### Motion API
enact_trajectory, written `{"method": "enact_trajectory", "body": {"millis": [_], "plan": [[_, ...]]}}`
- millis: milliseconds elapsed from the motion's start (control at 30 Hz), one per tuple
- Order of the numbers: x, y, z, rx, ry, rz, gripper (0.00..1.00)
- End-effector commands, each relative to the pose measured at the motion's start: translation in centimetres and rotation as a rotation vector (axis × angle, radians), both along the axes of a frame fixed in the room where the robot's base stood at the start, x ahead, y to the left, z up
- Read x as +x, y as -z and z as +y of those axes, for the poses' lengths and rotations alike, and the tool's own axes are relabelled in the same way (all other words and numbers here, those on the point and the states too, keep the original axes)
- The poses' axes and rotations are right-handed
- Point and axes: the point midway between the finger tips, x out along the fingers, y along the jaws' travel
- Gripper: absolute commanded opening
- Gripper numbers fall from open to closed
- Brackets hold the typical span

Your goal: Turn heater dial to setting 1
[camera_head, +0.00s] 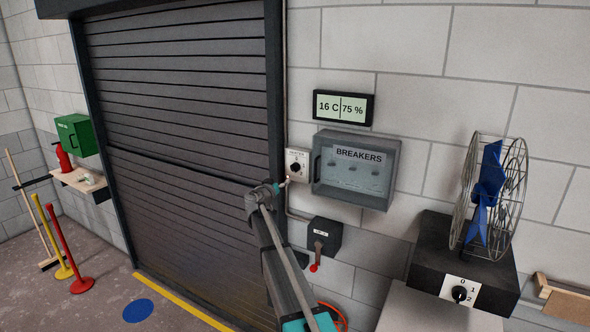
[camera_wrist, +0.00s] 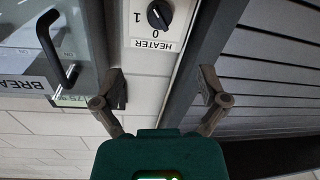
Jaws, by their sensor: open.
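The heater dial (camera_head: 295,168) is a black knob on a white plate between the shutter frame and the breaker box. In the wrist view the dial (camera_wrist: 160,14) shows upside down at the top edge, with the HEATER label, a 0 and a 1 around it. Its white mark seems to point near the 0, but the top of the plate is cut off. My gripper (camera_head: 284,184) is just below the plate in the head view. In the wrist view my gripper (camera_wrist: 163,88) has its fingers spread, with nothing between them, apart from the dial.
The grey breaker box (camera_head: 391,174) with a handle is close beside the plate. The shutter's dark frame (camera_head: 275,100) is on the other side. A lever switch (camera_head: 324,240) is below. A fan (camera_head: 490,195) on a black base with another dial (camera_head: 459,294) stands right.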

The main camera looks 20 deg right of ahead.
Motion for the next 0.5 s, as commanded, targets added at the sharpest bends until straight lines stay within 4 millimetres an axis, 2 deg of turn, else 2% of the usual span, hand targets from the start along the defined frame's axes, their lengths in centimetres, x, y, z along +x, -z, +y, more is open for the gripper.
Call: {"method": "enact_trajectory", "body": {"millis": [267, 500], "plan": [[0.5, 0.0, -0.6, 0.0, 0.002, 0.0, 0.93], [2.2, 0.0, -2.3, 0.001, 0.002, 0.001, 0.93]]}}
